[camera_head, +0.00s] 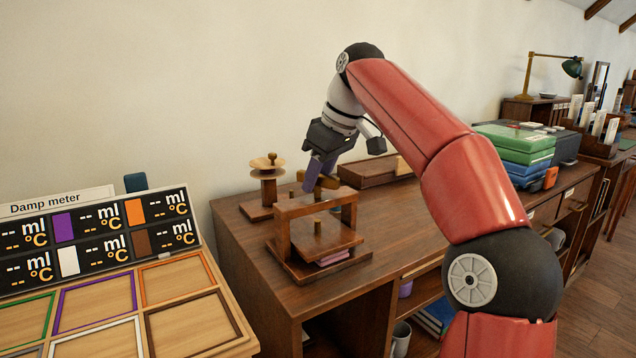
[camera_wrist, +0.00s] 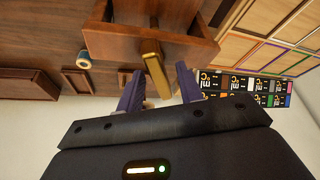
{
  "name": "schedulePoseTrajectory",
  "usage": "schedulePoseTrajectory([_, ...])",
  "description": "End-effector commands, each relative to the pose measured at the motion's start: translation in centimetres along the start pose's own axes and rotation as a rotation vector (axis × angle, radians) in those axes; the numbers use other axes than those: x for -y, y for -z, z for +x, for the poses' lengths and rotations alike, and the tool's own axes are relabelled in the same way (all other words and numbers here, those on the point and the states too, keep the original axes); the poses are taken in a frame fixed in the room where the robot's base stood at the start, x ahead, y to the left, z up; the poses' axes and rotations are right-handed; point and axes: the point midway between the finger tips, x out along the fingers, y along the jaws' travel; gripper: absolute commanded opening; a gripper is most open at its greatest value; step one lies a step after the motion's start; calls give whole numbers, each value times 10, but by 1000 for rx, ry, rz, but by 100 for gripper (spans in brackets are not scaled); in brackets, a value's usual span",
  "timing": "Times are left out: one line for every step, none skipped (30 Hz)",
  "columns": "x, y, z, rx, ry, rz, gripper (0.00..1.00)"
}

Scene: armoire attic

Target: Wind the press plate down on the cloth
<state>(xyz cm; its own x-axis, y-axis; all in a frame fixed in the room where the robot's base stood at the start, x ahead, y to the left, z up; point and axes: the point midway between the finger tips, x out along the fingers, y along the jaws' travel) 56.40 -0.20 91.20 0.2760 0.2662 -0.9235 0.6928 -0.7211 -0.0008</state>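A wooden press (camera_head: 285,205) stands on the desk, with an upright frame and a crossbeam on top. Its press plate (camera_head: 318,243) is inside the frame, under a small brass-coloured screw end. A folded pink-lilac cloth (camera_head: 338,257) shows at the base beneath the plate; most of it is hidden. A brass-coloured winding bar (camera_wrist: 153,70) sits on top of the crossbeam (camera_wrist: 180,45). My gripper (camera_head: 316,184) is above the press, pointing down. In the wrist view its purple fingers (camera_wrist: 158,76) are open on either side of the bar, with gaps visible.
A wooden stand with a round top (camera_head: 267,165) is close behind the press. A wooden tray (camera_head: 368,173) lies further back. The damp meter board (camera_head: 60,205) with coloured frames is at left. Green and blue boxes (camera_head: 520,145) are at right. The desktop (camera_head: 385,225) right of the press is clear.

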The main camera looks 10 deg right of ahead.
Motion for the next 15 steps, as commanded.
schedulePoseTrajectory([0,0,3,1,1,0,36])
schedulePoseTrajectory([0,0,4,1,0,0,36])
schedulePoseTrajectory([0,0,4,0,0,0,36])
schedulePoseTrajectory([0,0,4,0,0,0,36])
schedulePoseTrajectory([0,0,4,0,0,0,36])
schedulePoseTrajectory([0,0,4,0,0,0,36])
schedulePoseTrajectory([0,0,4,0,0,0,36])
schedulePoseTrajectory([0,0,4,0,0,0,36])
schedulePoseTrajectory([0,0,4,0,0,0,36])
schedulePoseTrajectory([0,0,4,0,0,0,34])
schedulePoseTrajectory([0,0,4,0,0,0,30])
schedulePoseTrajectory([0,0,4,0,0,0,25])
schedulePoseTrajectory([0,0,4,0,0,0,21])
schedulePoseTrajectory([0,0,4,0,0,0,17])
schedulePoseTrajectory([0,0,4,0,0,0,12])
